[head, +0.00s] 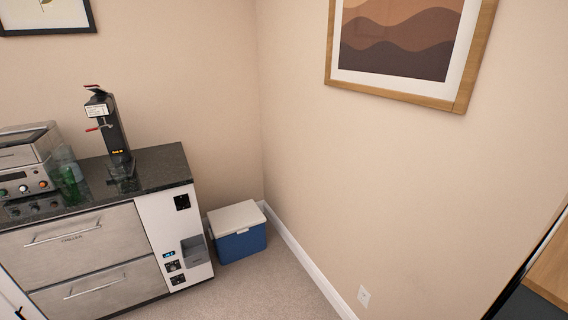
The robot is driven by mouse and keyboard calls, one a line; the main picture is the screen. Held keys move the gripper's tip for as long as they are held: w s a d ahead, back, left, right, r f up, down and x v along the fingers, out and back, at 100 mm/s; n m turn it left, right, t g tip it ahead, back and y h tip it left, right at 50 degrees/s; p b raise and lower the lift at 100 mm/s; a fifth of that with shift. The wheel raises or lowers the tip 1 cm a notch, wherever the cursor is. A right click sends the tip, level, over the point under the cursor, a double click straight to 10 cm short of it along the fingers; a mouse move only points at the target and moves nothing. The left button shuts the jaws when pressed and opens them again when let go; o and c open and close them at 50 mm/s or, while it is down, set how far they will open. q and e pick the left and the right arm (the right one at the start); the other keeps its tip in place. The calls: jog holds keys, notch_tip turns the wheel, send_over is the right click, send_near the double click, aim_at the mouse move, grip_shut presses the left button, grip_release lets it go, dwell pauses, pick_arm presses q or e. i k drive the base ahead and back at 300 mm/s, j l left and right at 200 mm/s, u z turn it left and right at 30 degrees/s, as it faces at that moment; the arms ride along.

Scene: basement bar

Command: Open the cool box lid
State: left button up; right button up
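The cool box (241,245) is a small blue box standing on the carpet in the corner of the room. Its off-white lid (236,217) lies flat and shut on top. A small pale latch shows at the middle of the lid's front edge. The box stands just right of the counter's white end unit and close to the right wall's skirting. Neither of my grippers shows in the head view.
A counter (150,164) with steel drawers (75,247) stands at left, carrying a tall black machine (110,132), a green bottle (70,185) and a steel appliance (25,165). Carpet (260,290) in front of the box is clear. A wooden furniture edge (551,265) is at far right.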

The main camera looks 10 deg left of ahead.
aim_at(238, 218)
jog(key=i, duration=1.7)
jog(key=u, duration=0.15)
